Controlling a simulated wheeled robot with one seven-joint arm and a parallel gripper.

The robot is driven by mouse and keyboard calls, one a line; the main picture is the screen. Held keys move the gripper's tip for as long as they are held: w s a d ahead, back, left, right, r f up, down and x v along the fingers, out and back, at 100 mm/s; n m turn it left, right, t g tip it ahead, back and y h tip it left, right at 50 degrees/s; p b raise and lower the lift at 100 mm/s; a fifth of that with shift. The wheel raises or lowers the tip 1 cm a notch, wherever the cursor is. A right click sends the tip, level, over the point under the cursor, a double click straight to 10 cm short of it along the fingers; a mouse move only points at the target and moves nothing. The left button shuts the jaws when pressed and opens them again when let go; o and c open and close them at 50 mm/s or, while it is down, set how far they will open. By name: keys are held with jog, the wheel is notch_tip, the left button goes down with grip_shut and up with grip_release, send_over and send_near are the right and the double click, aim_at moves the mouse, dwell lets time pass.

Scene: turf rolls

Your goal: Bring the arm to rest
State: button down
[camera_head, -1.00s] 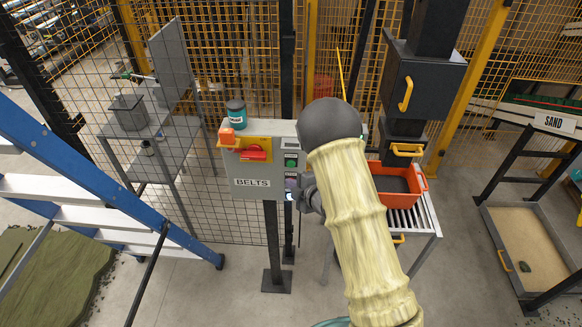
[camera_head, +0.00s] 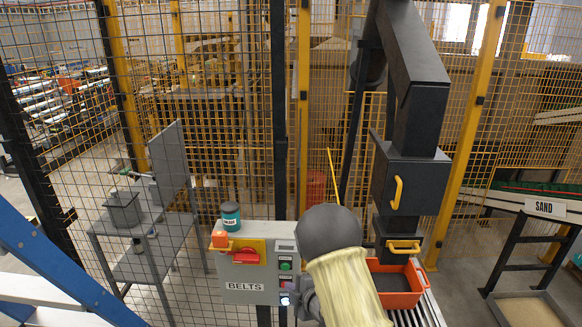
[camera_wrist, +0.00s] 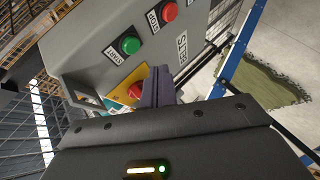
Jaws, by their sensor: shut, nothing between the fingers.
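My arm, in a pale yellow ribbed sleeve with a dark round joint, reaches up from the bottom of the head view. My gripper (camera_wrist: 158,75) is shut and empty in the wrist view, its dark fingers pressed together. They point at the grey BELTS control box (camera_head: 252,272), just in front of its face. Whether they touch it I cannot tell. In the head view the arm's joint hides part of the box's right side, and the fingertips are hard to make out.
The box carries a green START button (camera_wrist: 130,45), a red STOP button (camera_wrist: 169,11) and a red switch (camera_head: 246,256). A teal-labelled jar (camera_head: 231,216) stands on top. An orange bin (camera_head: 398,299) sits under a dark machine at right.

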jog(key=s+d+r+m+h, duration=0.2)
jog(key=d+r+m+h, duration=0.2)
jog(key=d+m, duration=0.25)
jog(key=s+d+r+m+g+h, duration=0.1)
jog(key=s+d+r+m+g, duration=0.1)
jog(key=s, duration=0.5)
jog(key=s+d+r+m+g+h+b, duration=0.1)
jog(key=s+d+m+g, duration=0.2)
jog(key=s+m, duration=0.4)
jog(key=s+d+r+m+g+h+b, duration=0.1)
jog(key=s+d+m, duration=0.3)
jog(key=s, duration=0.5)
jog(key=shift+s+r+m+g, duration=0.15)
jog(key=shift+r+m+g, duration=0.4)
jog(key=shift+r+g, duration=0.35)
jog(key=shift+d, duration=0.1)
